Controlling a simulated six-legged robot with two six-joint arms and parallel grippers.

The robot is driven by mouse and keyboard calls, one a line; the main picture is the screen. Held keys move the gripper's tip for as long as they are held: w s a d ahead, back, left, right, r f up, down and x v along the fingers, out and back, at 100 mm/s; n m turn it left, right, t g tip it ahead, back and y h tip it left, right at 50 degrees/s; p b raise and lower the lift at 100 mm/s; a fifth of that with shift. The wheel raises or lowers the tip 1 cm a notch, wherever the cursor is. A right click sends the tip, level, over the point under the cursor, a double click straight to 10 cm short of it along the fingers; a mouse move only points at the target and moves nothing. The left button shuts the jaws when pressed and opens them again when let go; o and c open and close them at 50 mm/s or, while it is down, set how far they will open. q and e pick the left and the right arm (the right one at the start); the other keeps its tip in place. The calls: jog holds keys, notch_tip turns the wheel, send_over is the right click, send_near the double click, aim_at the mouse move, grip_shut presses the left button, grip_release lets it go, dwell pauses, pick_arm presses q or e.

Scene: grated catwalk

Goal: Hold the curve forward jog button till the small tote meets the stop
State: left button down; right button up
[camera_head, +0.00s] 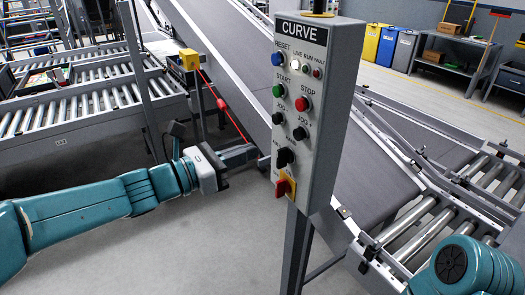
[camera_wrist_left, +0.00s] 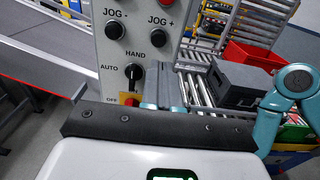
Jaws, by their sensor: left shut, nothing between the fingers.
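The CURVE control box (camera_head: 304,100) stands on a post mid-picture. The forward jog button, JOG + (camera_head: 299,133), is black, at the right below the red stop button; it also shows in the left wrist view (camera_wrist_left: 159,29). Nothing touches it. My left gripper (camera_head: 252,150) is shut and empty, just left of the box's lower part; in the left wrist view its fingertips (camera_wrist_left: 162,70) appear below JOG + and right of the black selector (camera_wrist_left: 133,74). A dark grey tote (camera_wrist_left: 240,88), possibly the small tote, is on the rollers. I cannot make out the stop. My right gripper is out of view.
JOG - (camera_wrist_left: 115,31) sits left of JOG +. A red and yellow switch (camera_head: 283,186) is low on the box. A belt conveyor (camera_head: 235,65) runs behind it, with rollers (camera_head: 415,230) at right. A red bin (camera_wrist_left: 250,58) stands behind the grey tote.

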pick_arm(q)
jog(key=shift+v, duration=1)
jog(key=shift+a, duration=0.15)
